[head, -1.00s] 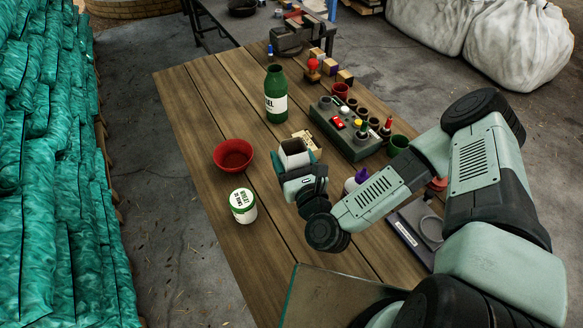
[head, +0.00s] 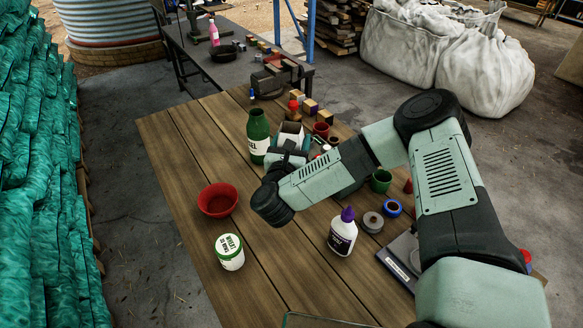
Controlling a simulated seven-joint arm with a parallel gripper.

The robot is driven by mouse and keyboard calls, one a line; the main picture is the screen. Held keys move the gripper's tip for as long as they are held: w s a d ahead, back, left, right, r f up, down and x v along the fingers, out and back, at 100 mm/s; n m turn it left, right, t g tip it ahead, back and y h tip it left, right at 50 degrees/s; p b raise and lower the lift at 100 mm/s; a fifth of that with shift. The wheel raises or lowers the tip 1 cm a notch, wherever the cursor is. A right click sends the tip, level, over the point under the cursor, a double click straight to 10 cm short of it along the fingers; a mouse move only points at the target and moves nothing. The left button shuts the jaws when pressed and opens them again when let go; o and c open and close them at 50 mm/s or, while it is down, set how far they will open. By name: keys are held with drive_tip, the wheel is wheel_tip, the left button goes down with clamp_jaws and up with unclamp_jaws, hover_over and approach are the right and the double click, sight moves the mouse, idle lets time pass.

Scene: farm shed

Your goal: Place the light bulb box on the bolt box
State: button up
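My gripper (head: 289,140) is over the far middle of the wooden table, right of the green bottle, with the forearm hiding much of what lies behind. A pale box-shaped piece shows at its end; I cannot tell whether it is a held box or part of the gripper, and the fingertips are hidden. Several small tan-and-dark boxes stand in a row near the table's far right edge, including a far one (head: 305,89), a middle one (head: 311,105) and a near one (head: 325,117). Their labels are too small to read, so I cannot tell the light bulb box from the bolt box.
The green bottle (head: 258,137) stands close left of my gripper. A red bowl (head: 217,200), a white tub (head: 229,252) and a purple-capped glue bottle (head: 342,232) stand nearer. A tape roll (head: 393,208) and green cup (head: 381,180) are right.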

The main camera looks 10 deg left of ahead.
drive_tip(key=shift+f, duration=3.25)
drive_tip(key=shift+f, duration=0.1)
drive_tip(key=o, duration=1)
